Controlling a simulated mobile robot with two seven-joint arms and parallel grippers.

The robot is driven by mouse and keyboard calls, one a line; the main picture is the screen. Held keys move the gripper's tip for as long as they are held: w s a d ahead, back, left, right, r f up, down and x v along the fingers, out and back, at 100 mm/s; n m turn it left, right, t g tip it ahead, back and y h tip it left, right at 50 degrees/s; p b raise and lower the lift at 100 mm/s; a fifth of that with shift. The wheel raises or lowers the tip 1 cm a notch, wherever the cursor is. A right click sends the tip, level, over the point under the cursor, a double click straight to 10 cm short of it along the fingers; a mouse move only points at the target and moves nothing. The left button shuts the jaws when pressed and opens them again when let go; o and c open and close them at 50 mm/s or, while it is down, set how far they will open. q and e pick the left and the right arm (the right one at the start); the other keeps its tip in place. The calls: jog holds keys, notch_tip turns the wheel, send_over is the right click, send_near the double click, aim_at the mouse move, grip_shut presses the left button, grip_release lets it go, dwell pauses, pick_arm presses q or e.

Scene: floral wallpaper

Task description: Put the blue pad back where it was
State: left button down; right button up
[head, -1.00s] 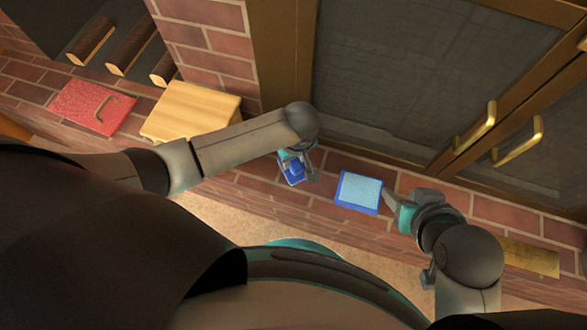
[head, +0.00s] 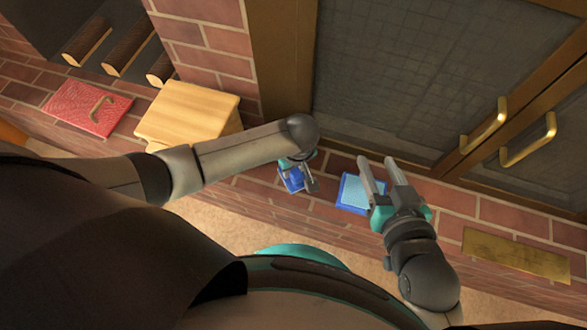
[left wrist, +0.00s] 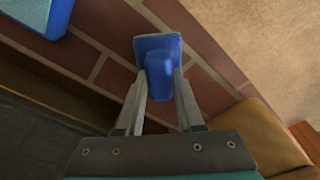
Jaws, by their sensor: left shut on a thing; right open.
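A square blue pad (head: 351,194) with a light blue top lies on the brick ledge, and part of it shows at the top left of the left wrist view (left wrist: 42,14). My right gripper (head: 380,166) is open, its fingers pointing away over the pad's right side and hiding part of it; I cannot tell whether they touch. My left gripper (head: 301,180) is left of the pad, shut on a smaller blue block (head: 291,180). In the left wrist view the block (left wrist: 158,46) has a flat plate and a raised grip between the fingers.
A wooden box (head: 185,115) and a red board with a handle (head: 85,108) stand on the ledge to the left. Dark glass doors with brass handles (head: 484,125) rise behind. A brass plate (head: 515,257) lies at the right. Bare brick separates the block and pad.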

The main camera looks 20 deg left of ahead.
pick_arm(q)
jog(key=shift+f, duration=0.25)
pick_arm(e)
jog(key=shift+a+r, duration=0.15)
jog(key=shift+a, duration=0.15)
pick_arm(q)
jog(key=c, duration=0.5)
grip_release()
jog(key=shift+r, duration=0.1)
pick_arm(e)
jog(key=shift+d, duration=0.1)
